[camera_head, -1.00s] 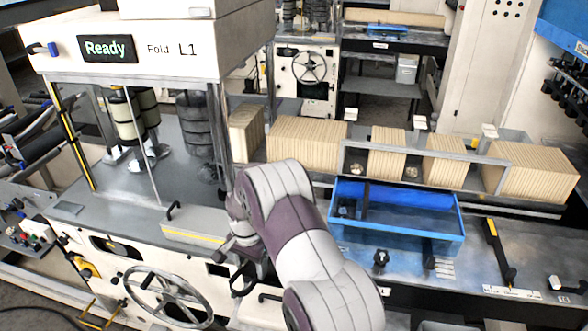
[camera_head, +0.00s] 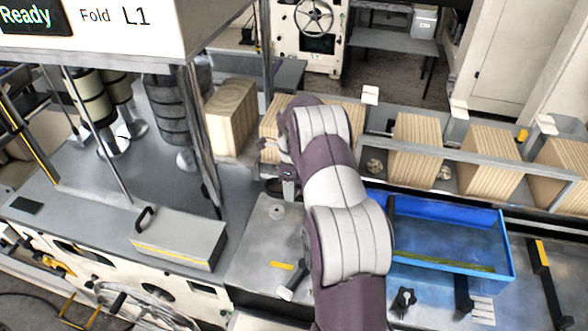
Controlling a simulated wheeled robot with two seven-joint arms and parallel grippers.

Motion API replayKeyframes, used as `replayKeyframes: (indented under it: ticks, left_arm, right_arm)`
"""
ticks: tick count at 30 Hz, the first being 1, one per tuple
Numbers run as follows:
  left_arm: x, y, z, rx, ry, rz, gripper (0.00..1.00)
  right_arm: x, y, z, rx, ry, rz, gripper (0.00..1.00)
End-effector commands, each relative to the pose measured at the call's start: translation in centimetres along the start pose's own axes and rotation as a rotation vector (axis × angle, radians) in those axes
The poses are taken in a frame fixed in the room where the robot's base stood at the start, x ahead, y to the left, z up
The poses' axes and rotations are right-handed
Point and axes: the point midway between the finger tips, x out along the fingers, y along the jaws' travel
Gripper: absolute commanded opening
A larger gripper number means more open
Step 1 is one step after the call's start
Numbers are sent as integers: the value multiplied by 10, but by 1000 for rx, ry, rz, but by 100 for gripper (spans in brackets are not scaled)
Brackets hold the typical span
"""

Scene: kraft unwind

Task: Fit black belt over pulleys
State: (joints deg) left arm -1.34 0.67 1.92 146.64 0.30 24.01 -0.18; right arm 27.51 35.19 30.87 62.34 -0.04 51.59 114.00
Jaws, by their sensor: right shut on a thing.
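My right gripper (camera_head: 288,186) is at the end of my right arm, over the grey plate between the fold unit and the blue tray. It points down and is shut on a small dark thing (camera_head: 272,187), which looks like part of the black belt. My arm and the small size hide most of it. A small round grey disc (camera_head: 277,212) on the plate just below the gripper may be a pulley; I cannot tell for sure. No belt shows around it. My left gripper is not in view.
The fold unit's post (camera_head: 203,145) and a grey box with a handle (camera_head: 180,238) stand to the left. Stacks of kraft pieces (camera_head: 232,112) line the back. The blue tray (camera_head: 450,270) is right of my arm. A white-and-black lever (camera_head: 294,280) rises in front.

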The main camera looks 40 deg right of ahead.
Motion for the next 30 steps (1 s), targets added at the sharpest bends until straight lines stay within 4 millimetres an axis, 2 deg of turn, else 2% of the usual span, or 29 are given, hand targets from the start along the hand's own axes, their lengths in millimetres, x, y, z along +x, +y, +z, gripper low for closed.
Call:
replayKeyframes:
  ticks: [8,30]
  left_arm:
    - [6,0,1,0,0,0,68]
    - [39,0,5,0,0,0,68]
  right_arm:
    - [10,0,0,-2,0,0,27]
    - [59,0,0,-2,0,-1,27]
